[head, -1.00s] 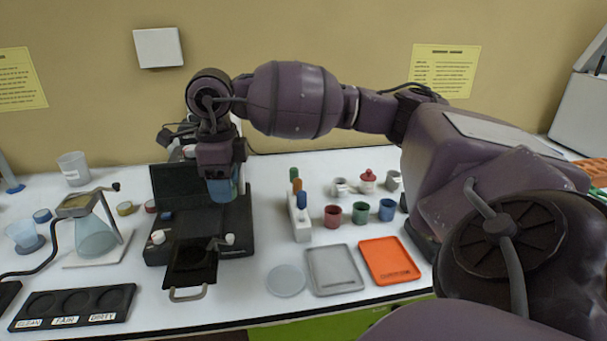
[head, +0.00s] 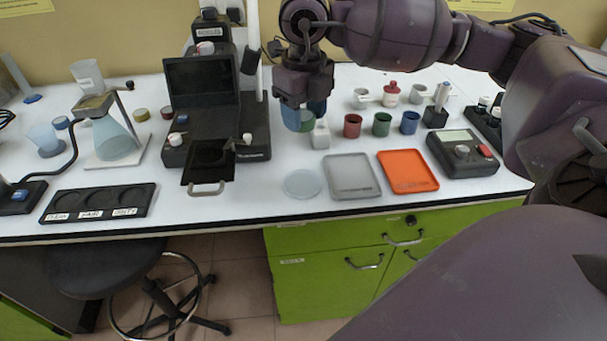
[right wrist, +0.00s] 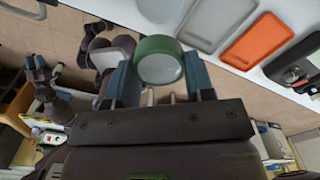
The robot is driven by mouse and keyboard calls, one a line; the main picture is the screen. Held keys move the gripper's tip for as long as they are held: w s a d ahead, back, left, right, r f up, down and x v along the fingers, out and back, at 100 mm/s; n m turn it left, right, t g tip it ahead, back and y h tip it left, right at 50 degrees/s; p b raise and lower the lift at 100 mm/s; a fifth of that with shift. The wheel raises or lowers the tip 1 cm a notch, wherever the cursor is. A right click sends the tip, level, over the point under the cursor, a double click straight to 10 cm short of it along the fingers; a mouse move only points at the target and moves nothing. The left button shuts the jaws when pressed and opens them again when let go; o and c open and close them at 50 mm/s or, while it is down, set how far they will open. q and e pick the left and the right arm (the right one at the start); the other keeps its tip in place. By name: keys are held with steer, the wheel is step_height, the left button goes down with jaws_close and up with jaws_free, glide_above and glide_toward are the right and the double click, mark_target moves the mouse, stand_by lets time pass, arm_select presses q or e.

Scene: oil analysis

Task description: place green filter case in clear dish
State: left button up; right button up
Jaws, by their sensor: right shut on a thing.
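My right gripper (head: 304,116) is shut on the green filter case (right wrist: 158,62). In the right wrist view the round green case sits between the two blue fingertips. In the head view the gripper is above and behind the dish. The dish also shows at the top of the right wrist view (right wrist: 157,10), apart from the case. My left gripper is not in view.
A grey tray (head: 351,177) and an orange tray (head: 408,172) lie right of the dish. A black instrument (head: 215,125) stands on its left. A small white rack (head: 320,135) and red, green and blue cups stand behind. The bench's front edge is close.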

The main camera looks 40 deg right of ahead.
steer(key=b, duration=0.1)
glide_above(304, 185)
step_height(304, 185, down, 9)
steer(key=shift+f, duration=0.2)
step_height(304, 185, down, 6)
steer(key=shift+r+b, duration=0.25)
steer(key=shift+b, duration=0.3)
steer(key=shift+f, duration=0.25)
steer(key=shift+r, duration=0.1)
steer(key=o, duration=0.5)
steer(key=shift+f, duration=0.2)
steer(key=shift+c, duration=0.2)
steer(key=o, duration=0.5)
steer(key=shift+c, duration=0.2)
